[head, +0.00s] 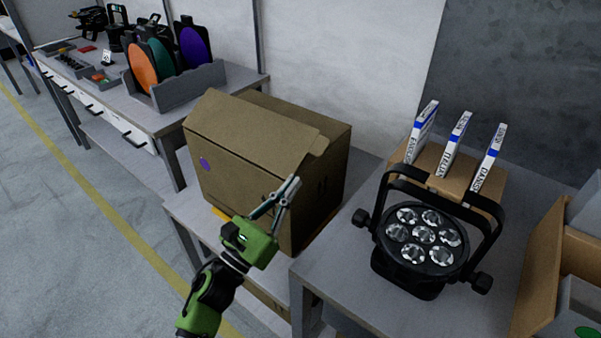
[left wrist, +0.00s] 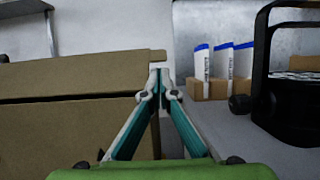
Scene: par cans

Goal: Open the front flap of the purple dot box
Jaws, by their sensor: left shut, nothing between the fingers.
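The purple dot box (head: 240,180) is a brown cardboard box on a low grey table, with a purple dot (head: 204,164) on its front side. Its front flap (head: 250,125) slants up and inward over the top from the front edge; a small flap end (head: 318,146) sticks out at the right. My left gripper (head: 294,183) is shut and empty, in front of the box's right front corner near the flap's end. In the left wrist view the fingertips (left wrist: 160,74) are together beside the flap (left wrist: 80,75); contact cannot be told. My right gripper is not in view.
A black stage light (head: 425,240) stands on the table at right, before a small box (head: 455,175) holding white-blue packs. An open box (head: 550,270) is at far right. A workbench with coloured discs (head: 143,66) is behind left. The floor at left is clear.

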